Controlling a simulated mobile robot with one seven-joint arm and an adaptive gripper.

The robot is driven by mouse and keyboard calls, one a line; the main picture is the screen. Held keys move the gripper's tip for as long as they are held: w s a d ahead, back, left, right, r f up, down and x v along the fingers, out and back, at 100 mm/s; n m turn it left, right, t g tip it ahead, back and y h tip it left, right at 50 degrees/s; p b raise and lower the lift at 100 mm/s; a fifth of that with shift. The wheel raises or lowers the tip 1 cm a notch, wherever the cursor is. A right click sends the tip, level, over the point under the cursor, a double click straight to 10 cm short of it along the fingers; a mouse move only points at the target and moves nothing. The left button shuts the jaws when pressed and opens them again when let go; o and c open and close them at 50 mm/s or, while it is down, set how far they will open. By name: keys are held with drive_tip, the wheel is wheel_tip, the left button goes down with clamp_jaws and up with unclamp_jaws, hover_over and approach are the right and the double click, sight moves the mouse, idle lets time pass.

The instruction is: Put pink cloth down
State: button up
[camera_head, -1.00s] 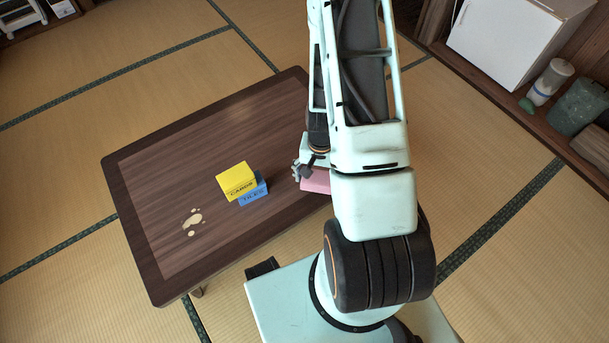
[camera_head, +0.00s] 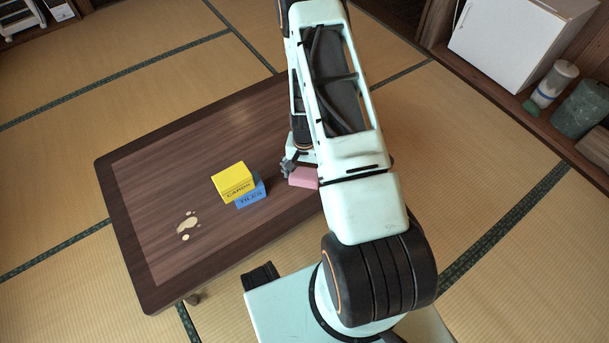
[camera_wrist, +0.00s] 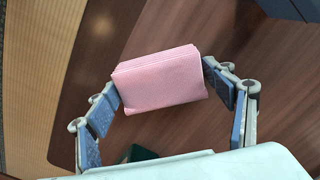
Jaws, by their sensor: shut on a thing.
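The pink cloth (camera_head: 303,178) is a folded, block-like pad above the right part of the dark wooden table (camera_head: 150,275), partly hidden by my arm in the head view. In the wrist view the pink cloth (camera_wrist: 160,82) sits between my two fingertips, with a finger against each side. My gripper (camera_wrist: 162,84) is shut on it. In the head view only a small part of my gripper (camera_head: 289,168) shows at the cloth's left end. The wrist view shows table wood around the cloth; I cannot tell how high it is held.
A yellow CARDS box (camera_head: 233,181) sits on a blue TILES box (camera_head: 251,193), left of the cloth. A dark green thing (camera_wrist: 140,153) shows below the cloth in the wrist view. The table's far left is clear.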

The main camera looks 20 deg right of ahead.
sight(305, 173)
drive_tip(key=shift+r, duration=0.1)
drive_tip(key=shift+f, duration=0.2)
drive_tip(key=o, duration=1)
drive_tip(key=shift+r, duration=0.15)
wheel_tip(305, 173, up, 12)
drive_tip(key=p, duration=0.4)
drive_tip(key=shift+r, duration=0.1)
